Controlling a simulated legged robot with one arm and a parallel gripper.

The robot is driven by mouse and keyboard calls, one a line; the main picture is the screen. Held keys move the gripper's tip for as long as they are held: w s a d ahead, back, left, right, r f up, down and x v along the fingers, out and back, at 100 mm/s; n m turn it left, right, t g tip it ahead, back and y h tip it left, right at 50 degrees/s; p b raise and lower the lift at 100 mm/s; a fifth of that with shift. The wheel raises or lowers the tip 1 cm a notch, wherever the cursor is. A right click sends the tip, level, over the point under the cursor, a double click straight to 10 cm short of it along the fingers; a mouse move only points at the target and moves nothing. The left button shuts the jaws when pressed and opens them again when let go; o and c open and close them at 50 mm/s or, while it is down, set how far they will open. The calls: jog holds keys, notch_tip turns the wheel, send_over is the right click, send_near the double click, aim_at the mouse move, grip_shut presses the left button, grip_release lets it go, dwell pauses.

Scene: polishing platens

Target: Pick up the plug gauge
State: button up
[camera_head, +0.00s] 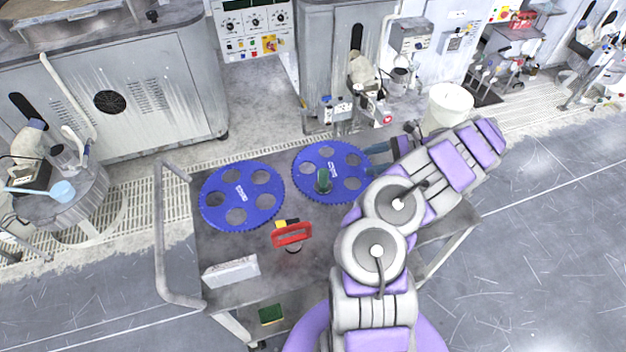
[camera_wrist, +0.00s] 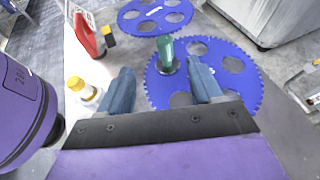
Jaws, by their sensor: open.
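A green upright piece with a metal base, which looks like the plug gauge (camera_head: 323,182), stands at the near edge of the right blue toothed disc (camera_head: 345,165). In the wrist view the gauge (camera_wrist: 165,48) stands beyond my fingertips, in line with the gap between them. My gripper (camera_wrist: 162,68) is open and empty, with one dark blue finger on each side of the gap. In the head view my gripper (camera_head: 369,160) is at the right side of that disc, partly hidden by my arm.
A second blue disc (camera_head: 241,194) lies to the left on the grey cart top (camera_head: 215,245). A red-handled tool (camera_head: 292,234) and a white block (camera_head: 231,271) are nearer. A white and brass piece (camera_wrist: 84,91) is beside the left finger. A white bucket (camera_head: 449,105) is at the right.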

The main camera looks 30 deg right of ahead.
jog(key=d+f, duration=0.1)
jog(key=d, duration=0.1)
jog(key=b, duration=0.3)
send_near(324, 173)
jog(key=shift+m, duration=0.4)
jog(key=w+a+f, duration=0.2)
jog(key=f, duration=0.1)
jog(key=shift+w+a, duration=0.3)
jog(key=shift+a, duration=0.1)
jog(key=shift+b+x, duration=0.9)
jog(key=shift+x, duration=2.1)
jog(key=shift+w+r, duration=0.1)
jog(key=shift+r, duration=0.1)
jog(key=shift+d, duration=0.1)
jog(key=shift+c, duration=0.2)
grip_shut()
